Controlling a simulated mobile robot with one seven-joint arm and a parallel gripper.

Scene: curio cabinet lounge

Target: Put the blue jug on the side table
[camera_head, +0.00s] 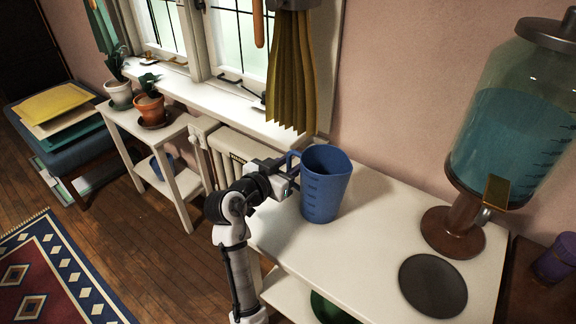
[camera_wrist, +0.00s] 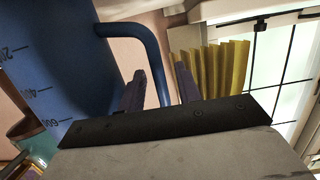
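The blue jug (camera_head: 326,188) stands upright on a white table (camera_head: 380,215) below the window, its handle turned to the left toward my arm. In the wrist view the jug (camera_wrist: 50,60) fills the left side, with its measuring marks and curved handle visible. My gripper (camera_head: 287,172) is at the handle. In the wrist view the two fingers of my gripper (camera_wrist: 160,90) are apart, one on each side of the handle's lower part, with small gaps visible. A smaller white table (camera_head: 180,128) with potted plants stands to the left; I cannot tell which table is the side table.
A drink dispenser (camera_head: 520,120) and a dark round plate (camera_head: 432,285) stand on the right. Two potted plants (camera_head: 150,108) stand on the smaller table. A yellow curtain (camera_head: 292,75) hangs behind the jug. A radiator (camera_head: 235,150) lies between the tables.

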